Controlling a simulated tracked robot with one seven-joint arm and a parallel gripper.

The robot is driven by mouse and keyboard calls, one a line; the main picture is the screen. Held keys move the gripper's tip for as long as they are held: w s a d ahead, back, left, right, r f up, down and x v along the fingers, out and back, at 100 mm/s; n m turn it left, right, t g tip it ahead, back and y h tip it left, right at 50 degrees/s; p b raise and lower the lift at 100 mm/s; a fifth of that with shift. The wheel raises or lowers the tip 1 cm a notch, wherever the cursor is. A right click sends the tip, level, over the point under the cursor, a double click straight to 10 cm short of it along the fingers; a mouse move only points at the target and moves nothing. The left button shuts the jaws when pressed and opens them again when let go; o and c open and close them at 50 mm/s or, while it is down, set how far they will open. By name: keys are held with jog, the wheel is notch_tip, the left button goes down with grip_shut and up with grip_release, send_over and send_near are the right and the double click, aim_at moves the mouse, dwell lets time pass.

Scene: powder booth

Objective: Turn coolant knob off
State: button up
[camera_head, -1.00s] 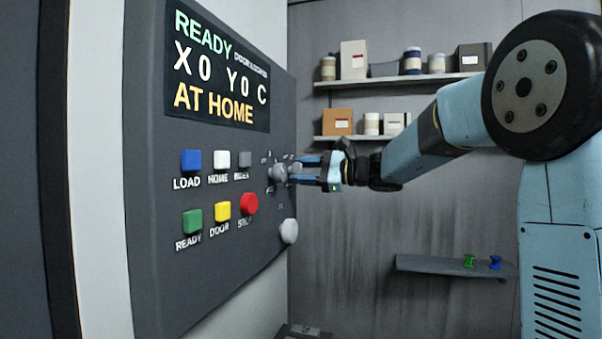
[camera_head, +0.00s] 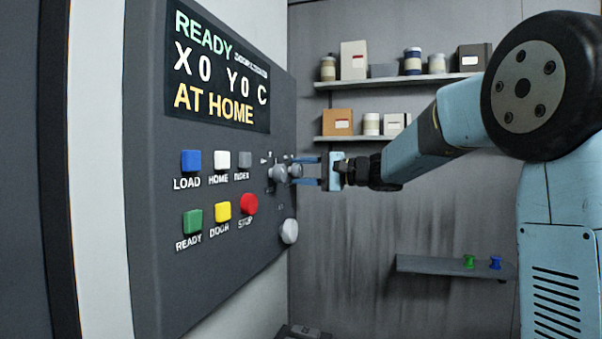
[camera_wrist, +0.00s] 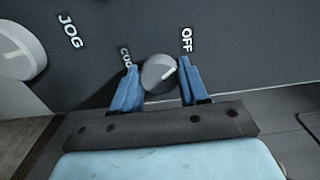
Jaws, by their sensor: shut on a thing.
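The coolant knob (camera_wrist: 159,74) is a small round grey knob with a light pointer line, between a partly hidden "COO" label (camera_wrist: 125,58) and an "OFF" label (camera_wrist: 187,40) in the wrist view. Its pointer slants up and right, towards the OFF side. My gripper (camera_wrist: 160,82) is shut on the knob, with one blue finger on each side. In the head view my gripper (camera_head: 307,171) reaches the right edge of the control panel (camera_head: 240,265), its fingers one above the other around the knob (camera_head: 295,171).
Another grey knob (camera_head: 278,174) sits close to the left of my gripper. A pale knob (camera_head: 289,231) is lower on the panel, and a red STOP button (camera_head: 249,204) is to the left. Shelves (camera_head: 400,82) with boxes and jars are on the back wall.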

jog(key=shift+f, duration=0.25)
jog(key=o, duration=1.1)
jog(key=shift+r, duration=0.1)
jog(key=shift+c, duration=0.2)
jog(key=shift+d, duration=0.1)
jog(key=v, duration=1.3)
jog(key=shift+d, duration=0.3)
